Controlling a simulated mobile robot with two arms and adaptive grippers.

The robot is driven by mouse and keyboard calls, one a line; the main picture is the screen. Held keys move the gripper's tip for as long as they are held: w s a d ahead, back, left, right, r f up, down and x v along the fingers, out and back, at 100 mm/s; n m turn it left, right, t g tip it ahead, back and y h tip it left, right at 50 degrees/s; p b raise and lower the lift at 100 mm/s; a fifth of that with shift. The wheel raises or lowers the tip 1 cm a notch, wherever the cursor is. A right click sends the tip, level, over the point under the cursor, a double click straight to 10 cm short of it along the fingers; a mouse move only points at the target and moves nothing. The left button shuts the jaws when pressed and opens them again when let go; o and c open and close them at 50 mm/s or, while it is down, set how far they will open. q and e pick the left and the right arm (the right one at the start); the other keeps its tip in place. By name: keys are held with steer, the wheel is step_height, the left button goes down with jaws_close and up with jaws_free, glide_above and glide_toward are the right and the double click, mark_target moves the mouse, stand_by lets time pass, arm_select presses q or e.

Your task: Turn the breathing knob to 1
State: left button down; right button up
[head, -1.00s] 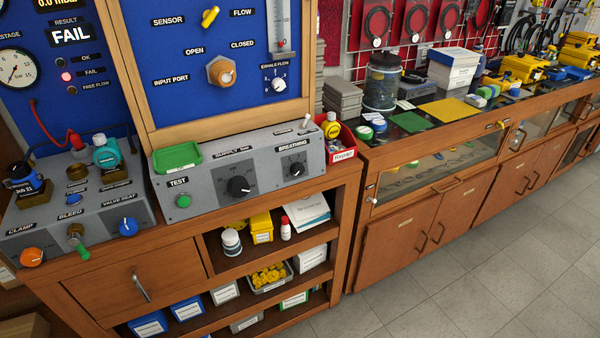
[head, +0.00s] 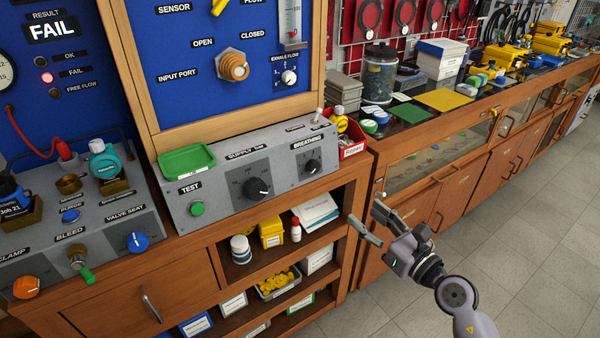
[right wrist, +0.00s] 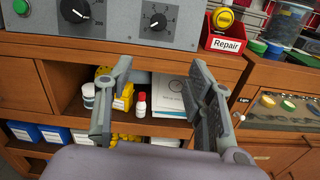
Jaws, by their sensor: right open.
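The breathing knob (head: 313,166) is a small black dial with a white pointer on the right side of the grey sloped control box (head: 280,150). It also shows at the top of the right wrist view (right wrist: 157,22). The larger black supply knob (head: 257,188) and green test button (head: 197,208) sit to its left. My right gripper (head: 371,222) is open and empty, to the right of and below the breathing knob, apart from it. In the right wrist view its two fingers (right wrist: 160,95) are spread before the shelf. My left gripper is not in view.
A red Repair bin (head: 352,147) stands just right of the control box. A green tray (head: 187,161) lies on the box's left top. Open shelves (head: 215,275) below hold bottles and boxes. The floor (head: 500,270) at right is clear.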

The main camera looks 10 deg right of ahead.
steer(key=r+n, duration=0.1)
steer(key=p, duration=0.1)
glide_toward(316, 168)
steer(key=x, duration=0.8)
steer(key=shift+w, duration=0.15)
steer(key=shift+c, duration=0.5)
steer(key=c, duration=1.1)
steer(key=shift+o, duration=0.2)
